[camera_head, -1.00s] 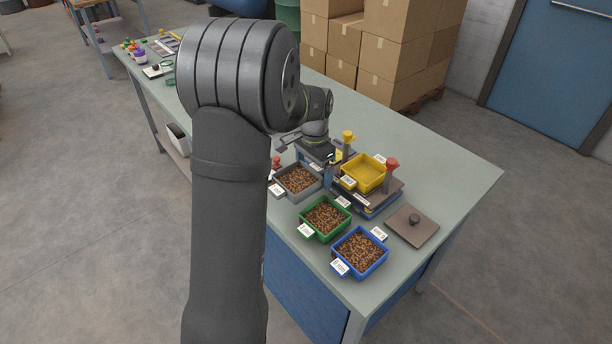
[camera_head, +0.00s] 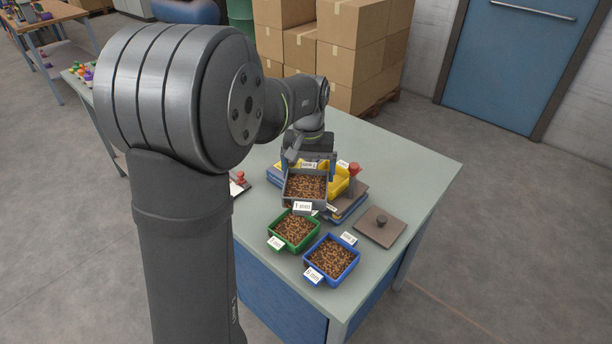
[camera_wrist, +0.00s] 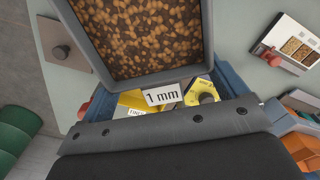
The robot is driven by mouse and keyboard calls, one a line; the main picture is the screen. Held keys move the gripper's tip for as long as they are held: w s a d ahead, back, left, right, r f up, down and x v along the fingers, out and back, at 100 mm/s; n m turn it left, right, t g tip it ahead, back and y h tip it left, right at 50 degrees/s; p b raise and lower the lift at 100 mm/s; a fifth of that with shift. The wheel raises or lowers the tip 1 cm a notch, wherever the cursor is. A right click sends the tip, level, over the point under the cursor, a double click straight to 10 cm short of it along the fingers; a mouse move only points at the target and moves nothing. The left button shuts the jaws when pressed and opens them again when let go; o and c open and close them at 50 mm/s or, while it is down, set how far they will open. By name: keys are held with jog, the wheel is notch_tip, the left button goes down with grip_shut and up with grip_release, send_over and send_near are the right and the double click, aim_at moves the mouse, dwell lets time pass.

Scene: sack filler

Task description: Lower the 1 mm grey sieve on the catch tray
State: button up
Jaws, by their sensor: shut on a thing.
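The grey sieve (camera_head: 306,187), full of brown granules, is gripped by my gripper (camera_head: 308,163) at its far side and looks level. Its white "1 mm" tag also shows in the wrist view (camera_wrist: 163,95). The yellow tray (camera_head: 344,182), apparently the catch tray, is behind and below the sieve in the head view. The sieve hides much of it. In the wrist view, yellow parts and a "FINES" tag (camera_wrist: 138,113) show below the sieve. The gap between sieve and tray cannot be judged.
A red knob (camera_head: 354,171) rises close right of the yellow tray. A green sieve (camera_head: 294,230) and a blue sieve (camera_head: 331,257), both filled, stand in front. A flat lid (camera_head: 380,228) with a knob lies at the right. The bench's right back (camera_head: 400,160) is clear.

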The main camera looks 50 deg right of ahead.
jog(key=n, duration=0.1)
jog(key=r+n, duration=0.1)
jog(key=n, duration=0.1)
jog(key=shift+d, duration=0.3)
jog(key=n, duration=0.1)
jog(key=r+n, duration=0.1)
jog(key=n, duration=0.2)
jog(key=shift+w+d+r+n, duration=0.1)
jog(key=shift+d+r+n, duration=0.1)
jog(key=shift+d+n, duration=0.15)
jog(key=n, duration=0.2)
jog(key=r+n, duration=0.1)
jog(key=n, duration=0.1)
jog(key=shift+d, duration=0.2)
jog(key=n, duration=0.1)
jog(key=r+n, duration=0.1)
jog(key=n, duration=0.1)
jog(key=shift+d+r+n, duration=0.1)
jog(key=shift+d+n, duration=0.1)
jog(key=shift+n, duration=0.05)
notch_tip(320, 180, up, 4)
jog(key=d+n, duration=0.1)
jog(key=n, duration=1.3)
jog(key=shift+d+f, duration=0.2)
jog(key=shift+f, duration=5.9)
jog(key=shift+f, duration=0.75)
